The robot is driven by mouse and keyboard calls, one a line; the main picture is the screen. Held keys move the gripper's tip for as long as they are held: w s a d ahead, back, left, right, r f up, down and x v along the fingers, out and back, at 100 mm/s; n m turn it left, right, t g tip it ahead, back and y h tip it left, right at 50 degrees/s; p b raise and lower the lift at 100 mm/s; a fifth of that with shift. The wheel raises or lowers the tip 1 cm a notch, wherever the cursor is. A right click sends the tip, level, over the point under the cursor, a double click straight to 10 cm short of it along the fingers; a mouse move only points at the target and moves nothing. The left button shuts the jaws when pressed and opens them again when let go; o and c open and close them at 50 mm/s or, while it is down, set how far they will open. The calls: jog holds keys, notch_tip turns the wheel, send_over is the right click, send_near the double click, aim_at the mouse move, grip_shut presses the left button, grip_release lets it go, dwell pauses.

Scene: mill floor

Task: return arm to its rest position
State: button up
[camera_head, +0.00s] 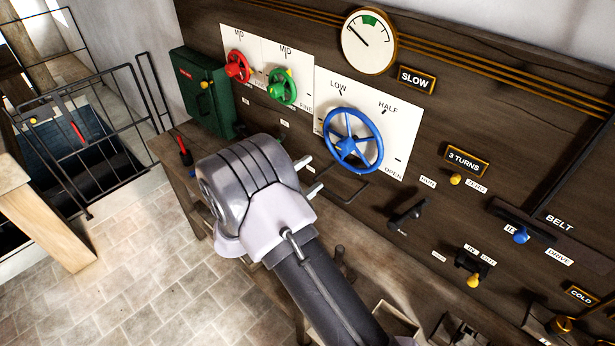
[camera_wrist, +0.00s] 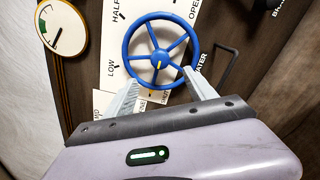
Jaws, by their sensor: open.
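My gripper (camera_head: 311,175) is in front of the dark wooden panel, left of and below the blue handwheel (camera_head: 353,141) in the head view. In the wrist view my gripper (camera_wrist: 165,90) has its two pale fingers apart with nothing held between them. The blue handwheel (camera_wrist: 184,49) lies beyond the fingertips there; whether they touch it I cannot tell. My arm reaches up from the lower edge of the head view, and the wrist housing hides part of the panel and bench.
A red handwheel (camera_head: 237,67), a green handwheel (camera_head: 283,87), a gauge (camera_head: 369,41) and a green box (camera_head: 203,90) are on the panel's left and top. Levers and knobs sit at right. A wooden bench (camera_head: 166,153) runs below; a black railing (camera_head: 85,130) stands left.

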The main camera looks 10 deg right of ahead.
jog(key=shift+a, duration=0.1)
dwell(0.4)
jog(key=w+a+r+m+t+y+b, duration=0.25)
jog(key=w+r+m+y+b, duration=0.2)
jog(key=m+y+b, duration=0.5)
jog(key=s+a+r+m+y+b, duration=0.2)
jog(key=s+a+y+b, duration=0.3)
jog(key=s, duration=0.4)
jog(key=s+d+f+m+g+b, duration=0.1)
jog(key=s+f+g+b, duration=0.1)
jog(key=s, duration=0.7)
jog(key=s+d+f+m+g+y+b, duration=0.1)
jog(key=s+f+m+g+b, duration=0.1)
jog(key=s+f, duration=0.3)
jog(key=s+d+f+m+g+y+b, duration=0.1)
jog(key=s+f+m+g+b, duration=0.1)
jog(key=s, duration=1.1)
notch_tip(320, 180, down, 2)
jog(key=shift+d+f+g, duration=0.15)
jog(key=shift+d+g, duration=0.1)
jog(key=shift+g, duration=0.2)
jog(key=shift+s+y, duration=0.1)
jog(key=shift+y, duration=0.15)
jog(key=shift+c, duration=0.3)
